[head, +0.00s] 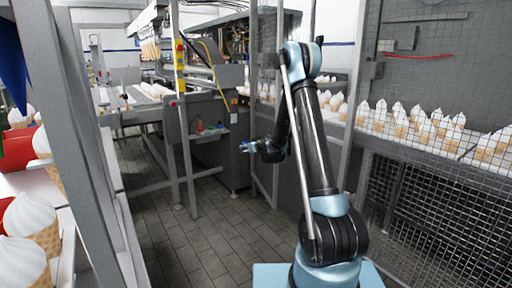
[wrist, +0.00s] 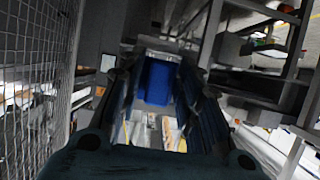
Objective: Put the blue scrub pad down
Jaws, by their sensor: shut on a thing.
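The blue scrub pad (wrist: 156,82) shows in the wrist view as a plain blue block between the two dark fingers of my gripper (wrist: 160,88). My gripper is shut on it. In the head view my gripper (head: 247,147) is small, reaching left from my arm at mid-height, in front of the grey machine. The pad is too small there to make out clearly. It is held in the air, and no surface touching it can be made out.
A wire mesh fence (head: 440,75) stands at the right, with ice cream cones (head: 440,122) on a conveyor behind it. A grey machine (head: 212,85) stands ahead. The tiled floor (head: 185,240) between is clear.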

